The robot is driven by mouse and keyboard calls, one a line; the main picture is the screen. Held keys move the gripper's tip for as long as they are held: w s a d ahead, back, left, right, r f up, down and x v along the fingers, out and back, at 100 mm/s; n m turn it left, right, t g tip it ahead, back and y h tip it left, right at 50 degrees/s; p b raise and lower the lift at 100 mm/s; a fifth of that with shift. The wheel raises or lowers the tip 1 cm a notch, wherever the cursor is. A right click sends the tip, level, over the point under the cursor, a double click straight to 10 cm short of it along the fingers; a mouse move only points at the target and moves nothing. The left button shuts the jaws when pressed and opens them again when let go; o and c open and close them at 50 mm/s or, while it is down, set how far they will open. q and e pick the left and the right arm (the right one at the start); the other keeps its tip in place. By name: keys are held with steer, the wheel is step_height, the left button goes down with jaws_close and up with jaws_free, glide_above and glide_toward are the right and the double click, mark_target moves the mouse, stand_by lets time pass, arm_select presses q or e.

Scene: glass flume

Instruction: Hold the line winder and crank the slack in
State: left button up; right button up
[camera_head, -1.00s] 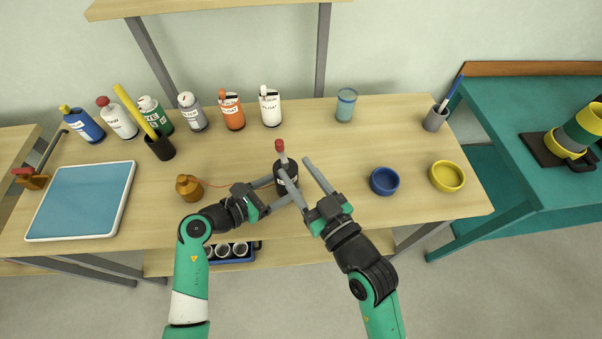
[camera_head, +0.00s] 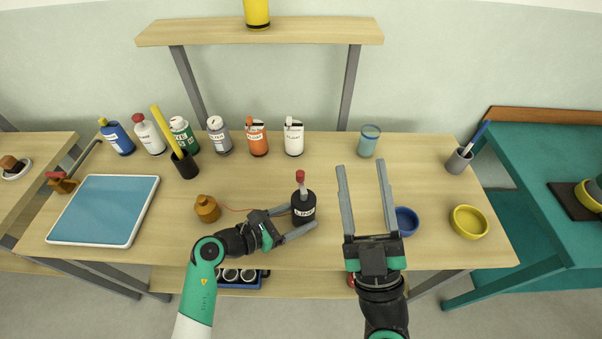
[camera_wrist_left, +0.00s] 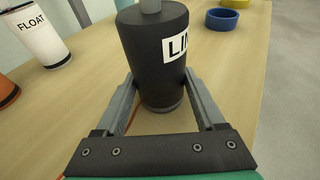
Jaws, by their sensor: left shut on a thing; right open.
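The line winder (camera_head: 303,211) is a black upright cylinder with a white "LINE" label and a red-knobbed crank (camera_head: 300,178) on top. It stands on the wooden table. My left gripper (camera_head: 303,222) is shut on its lower body from the left; the left wrist view shows a finger on each side of the winder (camera_wrist_left: 155,60). A thin orange line (camera_head: 238,209) runs from the winder to a round brown weight (camera_head: 207,208). My right gripper (camera_head: 362,170) is open and empty, to the right of the winder and apart from it, its fingers pointing to the back.
Several labelled bottles (camera_head: 257,140) line the back left. A blue-topped tray (camera_head: 103,210) lies at the left. A blue bowl (camera_head: 406,221), partly behind my right gripper, and a yellow bowl (camera_head: 469,222) sit at right. A glass (camera_head: 368,140) stands at the back.

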steer(key=d+m+h, duration=0.4)
steer(key=m+h, duration=0.2)
steer(key=h, duration=0.2)
steer(key=g+y, duration=0.5)
steer(key=g, duration=0.2)
glide_toward(301, 178)
steer(key=w, duration=0.3)
steer(key=w+a, duration=0.1)
steer(key=w, duration=0.7)
steer(key=shift+a, duration=0.4)
steer(key=shift+c, duration=0.3)
jaws_close()
